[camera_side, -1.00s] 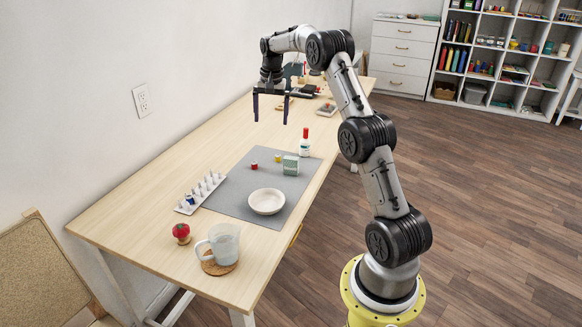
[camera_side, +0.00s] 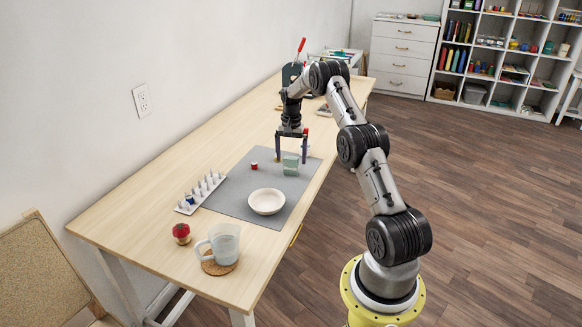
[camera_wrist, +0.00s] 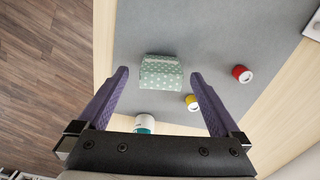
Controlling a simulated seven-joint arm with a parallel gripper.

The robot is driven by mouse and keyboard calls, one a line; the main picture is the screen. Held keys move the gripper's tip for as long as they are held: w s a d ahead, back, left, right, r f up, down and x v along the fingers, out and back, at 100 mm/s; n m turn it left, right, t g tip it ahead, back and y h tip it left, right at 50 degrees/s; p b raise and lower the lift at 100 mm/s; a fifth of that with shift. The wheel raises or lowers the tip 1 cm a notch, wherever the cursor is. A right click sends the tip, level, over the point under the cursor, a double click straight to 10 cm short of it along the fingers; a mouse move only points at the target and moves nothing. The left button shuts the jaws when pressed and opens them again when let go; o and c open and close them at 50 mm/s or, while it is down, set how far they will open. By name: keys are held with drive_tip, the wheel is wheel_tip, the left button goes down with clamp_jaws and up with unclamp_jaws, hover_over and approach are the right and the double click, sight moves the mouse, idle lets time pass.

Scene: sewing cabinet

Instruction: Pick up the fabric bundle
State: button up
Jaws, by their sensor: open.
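The fabric bundle (camera_side: 290,165) is a pale green block with white dots on the grey mat (camera_side: 238,190). In the wrist view the bundle (camera_wrist: 161,72) lies ahead of and between the fingertips. My gripper (camera_side: 291,161) is open and empty, pointing down over the far end of the mat. In the wrist view the gripper (camera_wrist: 158,73) has its two purple fingers spread wider than the bundle. It looks close above the bundle; I cannot tell the exact height.
A yellow spool (camera_wrist: 192,102) is close to the right finger, with a red spool (camera_wrist: 242,74) farther right. A white bottle (camera_wrist: 145,124) is near the gripper's base. A white bowl (camera_side: 266,201), a mug (camera_side: 224,244), a spool rack (camera_side: 201,192) and a red pincushion (camera_side: 181,233) stand nearer the front.

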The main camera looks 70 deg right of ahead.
sight(291, 165)
drive_tip(key=f, duration=0.5)
drive_tip(key=shift+w+d, duration=0.1)
drive_tip(key=shift+d, duration=0.1)
drive_tip(key=c, duration=1.3)
drive_tip(key=shift+r, duration=0.2)
